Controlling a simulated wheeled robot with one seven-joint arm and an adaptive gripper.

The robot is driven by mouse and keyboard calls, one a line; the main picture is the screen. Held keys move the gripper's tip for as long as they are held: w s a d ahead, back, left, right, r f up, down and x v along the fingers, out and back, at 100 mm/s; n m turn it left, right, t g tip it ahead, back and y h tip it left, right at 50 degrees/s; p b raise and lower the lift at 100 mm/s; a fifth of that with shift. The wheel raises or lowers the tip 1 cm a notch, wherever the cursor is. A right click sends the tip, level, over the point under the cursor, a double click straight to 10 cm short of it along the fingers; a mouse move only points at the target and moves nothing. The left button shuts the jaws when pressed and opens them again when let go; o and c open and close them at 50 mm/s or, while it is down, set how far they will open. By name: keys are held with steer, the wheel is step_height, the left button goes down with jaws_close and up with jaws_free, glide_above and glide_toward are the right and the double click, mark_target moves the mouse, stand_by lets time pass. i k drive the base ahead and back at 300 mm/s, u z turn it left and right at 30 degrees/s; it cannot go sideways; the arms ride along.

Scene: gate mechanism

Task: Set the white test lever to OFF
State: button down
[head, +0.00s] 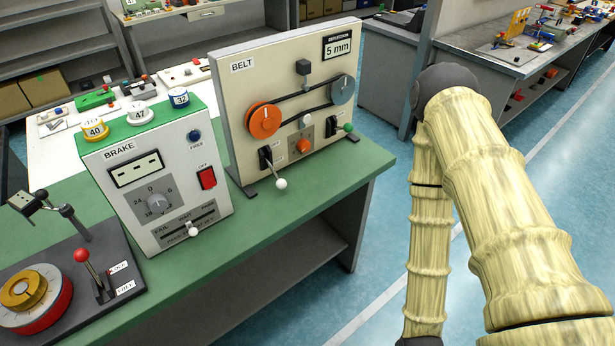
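A lever with a white ball (281,183) sticks out from the low left part of the upright BELT panel (238,100). Its arm points down and forward from a black slotted plate (266,158). A small label lies beside the plate, too small to read, so I cannot tell which setting the lever is at. A second lever with a green ball (348,127) is at the panel's lower right. My arm stands at the right, apart from the panel. My gripper is outside the picture.
The BRAKE box (150,185), with a white slider knob (193,230) and red switch (207,177), stands left of the panel on the green bench (310,207). A red-ball lever (82,255) is at the lower left. Bench space in front of the panel is clear.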

mark_target(282, 183)
steer(key=z, duration=0.05)
steer(key=i, duration=0.85)
steer(key=u, duration=0.25)
